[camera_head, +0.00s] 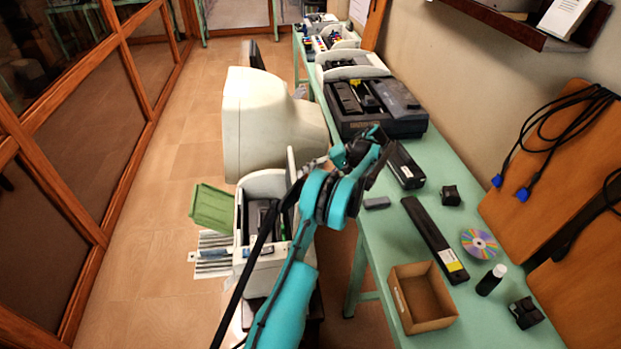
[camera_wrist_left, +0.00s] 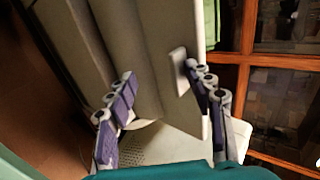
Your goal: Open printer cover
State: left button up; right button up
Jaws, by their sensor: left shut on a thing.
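The white printer (camera_head: 262,268) stands at lower centre in the head view, with dark parts showing in its open top. Its cover (camera_head: 292,166) appears as a thin white panel standing about upright at the printer's right side, partly hidden by my arm. My left gripper (camera_head: 318,164) is at this panel, its fingertips hard to make out there. In the left wrist view my left gripper (camera_wrist_left: 158,78) has its fingers on either side of the pale cover (camera_wrist_left: 170,30), shut on it; the right finger lies by a small tab. My right gripper is not in view.
A large beige monitor (camera_head: 262,120) stands just behind the printer. A green tray (camera_head: 211,208) sticks out to its left. The green table (camera_head: 380,245) on the right holds a cardboard box (camera_head: 422,318), a black bar (camera_head: 430,235), a disc (camera_head: 479,243) and a dark printer (camera_head: 372,118). Floor at left is clear.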

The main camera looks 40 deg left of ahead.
pick_arm(q)
jog(key=shift+w+f, duration=0.1)
jog(key=shift+f, duration=0.15)
notch_tip(320, 180, up, 11)
jog(key=shift+f, duration=0.2)
dwell(0.6)
jog(key=s+d+r+m+t+h, duration=0.1)
jog(key=s+d+r+m+t, duration=0.25)
jog(key=d, duration=0.45)
jog(key=s+d+r+m+t+h, duration=0.1)
jog(key=s+d+r+m+t, duration=0.2)
jog(key=d+t, duration=0.3)
jog(key=s+d+f+m+t+h, duration=0.1)
jog(key=s+d+f+t+h, duration=0.1)
jog(key=s+d, duration=0.5)
jog(key=s+d+f+m+t+h, duration=0.2)
jog(key=s+d+f, duration=0.4)
jog(key=d, duration=0.7)
jog(key=shift+s+t+h, duration=0.5)
jog(key=shift+s+t, duration=0.4)
jog(key=shift+t, duration=0.05)
